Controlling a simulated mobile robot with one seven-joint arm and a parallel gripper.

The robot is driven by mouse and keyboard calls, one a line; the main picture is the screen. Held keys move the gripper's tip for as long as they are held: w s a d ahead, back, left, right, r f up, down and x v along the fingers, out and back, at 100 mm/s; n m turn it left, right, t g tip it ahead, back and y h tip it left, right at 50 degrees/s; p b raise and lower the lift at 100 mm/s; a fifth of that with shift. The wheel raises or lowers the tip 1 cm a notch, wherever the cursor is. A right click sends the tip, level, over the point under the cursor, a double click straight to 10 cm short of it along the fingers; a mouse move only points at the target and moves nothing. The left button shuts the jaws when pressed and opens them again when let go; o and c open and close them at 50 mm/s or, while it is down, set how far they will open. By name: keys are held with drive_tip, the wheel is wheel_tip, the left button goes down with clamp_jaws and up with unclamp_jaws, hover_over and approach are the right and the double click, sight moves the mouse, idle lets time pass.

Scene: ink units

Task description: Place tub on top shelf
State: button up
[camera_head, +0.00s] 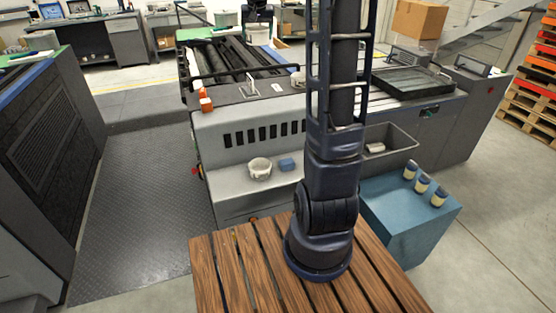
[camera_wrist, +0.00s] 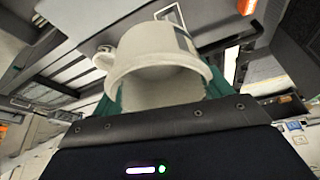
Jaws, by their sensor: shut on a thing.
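My gripper (camera_wrist: 163,98) is shut on a whitish round tub (camera_wrist: 160,52) with a small handle-like lug on its left, in the wrist view. Green finger pads flank the tub, and its rim faces the camera. In the head view my dark arm rises through the middle and leaves the top edge. The gripper (camera_head: 258,28) appears small at top centre, with the pale tub (camera_head: 257,36) in it, above the machine's far part. What lies directly under the tub cannot be told.
A printing machine (camera_head: 225,120) fills the middle; its lower front ledge holds a white mug-like pot (camera_head: 260,168) and a blue block (camera_head: 287,165). A grey bin (camera_head: 400,148) and a blue cabinet (camera_head: 405,220) with blue-lidded jars (camera_head: 423,184) stand right. Orange bottles (camera_head: 205,100) stand on the machine's left edge.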

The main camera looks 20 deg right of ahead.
drive_tip(key=s+d+f+n+y, duration=0.1)
drive_tip(key=s+d+n, duration=0.1)
drive_tip(key=s+d, duration=1.45)
drive_tip(key=shift+s+a+f, duration=0.2)
drive_tip(key=shift+a+f, duration=0.1)
drive_tip(key=shift+f, duration=7.6)
drive_tip(key=shift+s+a+f, duration=0.2)
drive_tip(key=shift+a+f, duration=0.05)
drive_tip(key=shift+f, duration=7.65)
drive_tip(key=shift+s+a+f, duration=0.2)
drive_tip(key=shift+a+f, duration=0.1)
drive_tip(key=shift+f, duration=7.6)
drive_tip(key=shift+f, duration=0.1)
drive_tip(key=o, duration=0.8)
drive_tip(key=shift+o, duration=0.2)
